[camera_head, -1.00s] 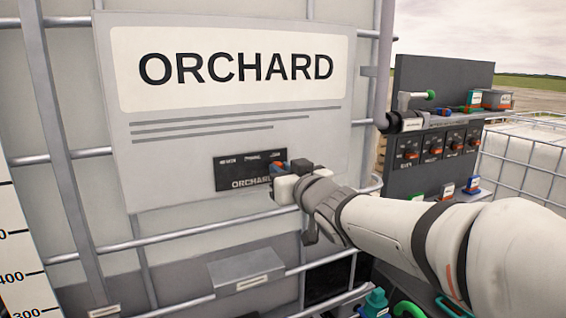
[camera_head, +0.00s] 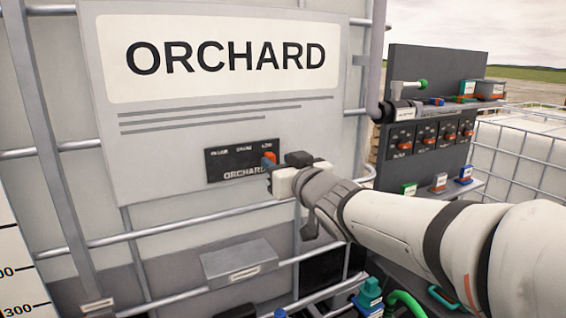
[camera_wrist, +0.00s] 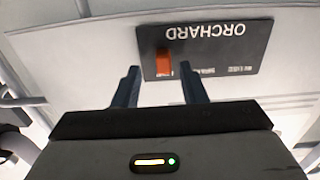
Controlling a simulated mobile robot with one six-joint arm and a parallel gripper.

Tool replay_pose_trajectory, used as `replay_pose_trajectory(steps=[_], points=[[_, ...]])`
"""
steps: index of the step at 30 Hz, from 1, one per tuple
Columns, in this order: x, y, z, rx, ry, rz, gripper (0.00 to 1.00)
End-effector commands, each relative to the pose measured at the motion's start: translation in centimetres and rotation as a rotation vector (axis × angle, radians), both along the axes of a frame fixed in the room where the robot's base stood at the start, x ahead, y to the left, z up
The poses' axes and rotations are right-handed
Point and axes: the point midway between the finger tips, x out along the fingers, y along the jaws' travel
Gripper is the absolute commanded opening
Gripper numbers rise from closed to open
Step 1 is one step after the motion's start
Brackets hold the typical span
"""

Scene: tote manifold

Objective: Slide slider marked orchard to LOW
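The slider marked ORCHARD is a black panel (camera_head: 222,164) on the grey sign board, with an orange-red knob (camera_head: 269,159). The knob stands at the panel's right end, under the rightmost small label, which is too blurred to read surely. My gripper (camera_head: 280,170) is just in front of the knob, at its lower right. In the wrist view the panel (camera_wrist: 215,50) appears upside down and the knob (camera_wrist: 163,62) is near its left end. There my gripper (camera_wrist: 160,70) is open, with clear gaps between its fingers and the knob.
A grey board (camera_head: 210,105) titled ORCHARD hangs on a caged white tank. Metal cage bars (camera_head: 170,226) cross below it. A grey box (camera_head: 243,262) juts out lower down. A dark panel (camera_head: 435,70) with valves and several orange-knobbed sliders stands to the right.

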Motion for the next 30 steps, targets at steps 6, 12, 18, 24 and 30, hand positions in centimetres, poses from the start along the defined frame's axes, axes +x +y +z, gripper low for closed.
replay_pose_trajectory(steps=[6,12,18,24,30], points=[[-3.1,-1.8,0.0,-0.001,-0.004,-0.002,0.38],[-4.9,-2.9,0.1,-0.001,-0.003,-0.001,0.38],[-5.3,-3.1,0.1,0.001,-0.002,-0.001,0.38],[-5.3,-3.1,0.0,0.001,-0.002,0.000,0.38],[-4.9,-6.1,-2.1,-0.042,0.072,-0.119,0.38]])
